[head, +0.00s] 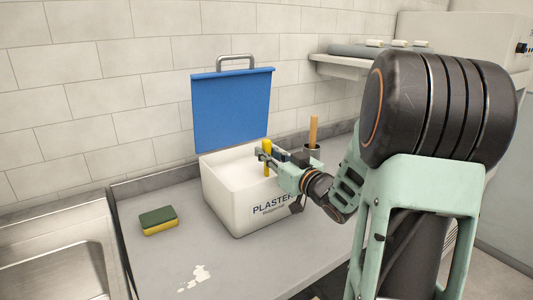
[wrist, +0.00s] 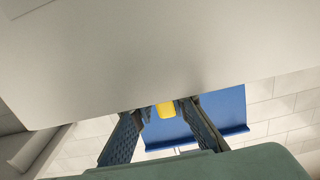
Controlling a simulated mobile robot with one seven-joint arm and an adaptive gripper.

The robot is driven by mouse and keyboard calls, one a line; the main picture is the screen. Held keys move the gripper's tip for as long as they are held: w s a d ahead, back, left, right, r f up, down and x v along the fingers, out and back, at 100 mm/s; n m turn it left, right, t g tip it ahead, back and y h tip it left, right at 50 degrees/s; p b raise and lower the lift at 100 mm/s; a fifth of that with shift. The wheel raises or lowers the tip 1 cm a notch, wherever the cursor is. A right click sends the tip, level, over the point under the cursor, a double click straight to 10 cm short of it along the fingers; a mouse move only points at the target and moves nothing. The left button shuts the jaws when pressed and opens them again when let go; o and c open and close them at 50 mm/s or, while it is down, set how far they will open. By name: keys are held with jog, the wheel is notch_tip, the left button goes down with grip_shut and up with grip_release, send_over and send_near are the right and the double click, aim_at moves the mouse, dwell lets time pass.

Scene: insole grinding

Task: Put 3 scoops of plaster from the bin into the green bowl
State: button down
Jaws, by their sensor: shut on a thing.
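The white plaster bin (head: 228,203) stands on the counter, its blue lid (head: 232,110) raised at the back; the lid also shows in the wrist view (wrist: 235,108). My gripper (head: 264,156) is over the bin's opening, shut on a yellow upright handle (head: 267,147). In the wrist view the yellow handle (wrist: 165,109) shows between my fingers (wrist: 165,118). The handle's lower end is hidden in the bin, so I cannot tell what is on it. The large pale surface across the wrist view looks like the bin's wall. The green bowl is in neither view.
A green and yellow sponge (head: 158,220) lies left of the bin. White spots (head: 195,277) mark the counter in front. A holder with a wooden handle (head: 313,130) stands behind right. A sink (head: 60,255) is at left. My arm hides the right counter.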

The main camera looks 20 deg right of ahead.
jog(key=shift+r, duration=0.15)
notch_tip(320, 180, up, 13)
jog(key=p, duration=1)
jog(key=shift+p, duration=0.35)
jog(key=shift+d, duration=0.15)
